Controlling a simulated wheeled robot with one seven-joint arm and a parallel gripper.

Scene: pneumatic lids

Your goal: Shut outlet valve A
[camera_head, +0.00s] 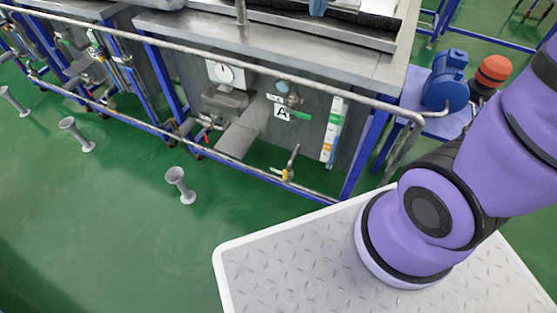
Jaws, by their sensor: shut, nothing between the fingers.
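A white label with the letter A (282,113) is on the grey metal front of the tank. Just right of it is a short green valve handle (302,116), sticking out to the right. Below, near the blue frame's lower rail, is a brass-coloured valve (287,175) with a pale lever standing up and leaning slightly right. I cannot tell from the view which of these is outlet valve A. My gripper is not in view; only my purple arm links show at the right, well right of the valves.
A pale guard rail (180,47) runs across the tank front and bends down at its right end. A grey flared post (180,186) stands on the open green floor. A blue motor (444,80) is at the right.

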